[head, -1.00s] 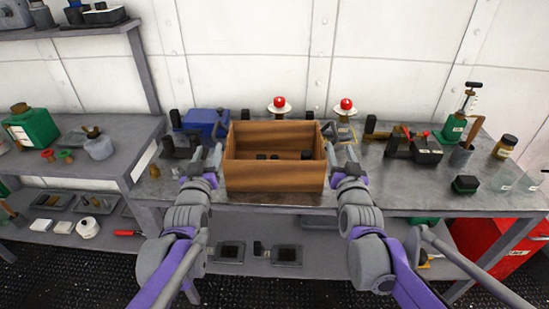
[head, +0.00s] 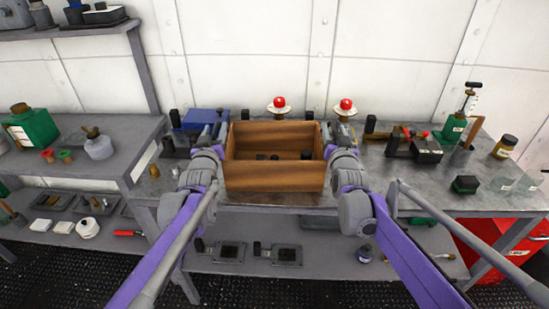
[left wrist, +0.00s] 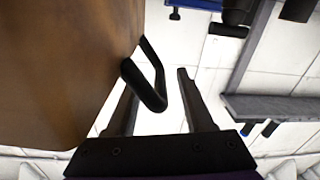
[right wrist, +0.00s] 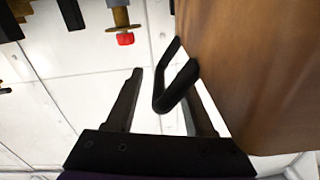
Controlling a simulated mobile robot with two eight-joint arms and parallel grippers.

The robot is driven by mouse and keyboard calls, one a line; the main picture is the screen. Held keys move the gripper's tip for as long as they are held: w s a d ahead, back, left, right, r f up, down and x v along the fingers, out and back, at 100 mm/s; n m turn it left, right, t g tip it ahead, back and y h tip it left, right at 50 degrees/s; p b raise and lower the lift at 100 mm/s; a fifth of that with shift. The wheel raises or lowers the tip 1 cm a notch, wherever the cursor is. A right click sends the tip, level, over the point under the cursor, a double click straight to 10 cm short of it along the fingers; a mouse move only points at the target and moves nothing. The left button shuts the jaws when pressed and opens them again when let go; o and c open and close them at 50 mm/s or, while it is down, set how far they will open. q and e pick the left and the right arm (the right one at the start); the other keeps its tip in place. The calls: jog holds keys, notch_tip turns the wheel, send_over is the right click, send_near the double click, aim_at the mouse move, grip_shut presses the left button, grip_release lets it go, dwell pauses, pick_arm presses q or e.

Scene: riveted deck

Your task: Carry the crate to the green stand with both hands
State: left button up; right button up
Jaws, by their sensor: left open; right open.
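The open wooden crate (head: 274,178) stands upright on the metal bench, with a few small dark items inside. My left gripper (head: 213,133) is open beside its left wall. In the left wrist view, a black bar handle (left wrist: 147,85) on the crate's side shows in front of the open jaws, overlapping one finger. My right gripper (head: 335,132) is open beside the right wall. In the right wrist view, the other black handle (right wrist: 176,88) shows likewise at the open jaws. Neither gripper holds anything. I cannot make out a green stand in these views.
The bench (head: 400,190) also carries a blue box (head: 205,119), two red-topped fittings (head: 279,104) behind the crate, and a black device (head: 426,150) to the right. A side shelf unit (head: 130,140) stands at the left. The wall is close behind.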

pick_arm(q)
jog(key=shift+c, duration=0.2)
grip_shut()
pick_arm(e)
grip_shut()
jog(key=shift+d, duration=0.1)
pick_arm(q)
jog(key=shift+a, duration=0.2)
pick_arm(e)
jog(key=shift+d, duration=0.1)
dwell(0.4)
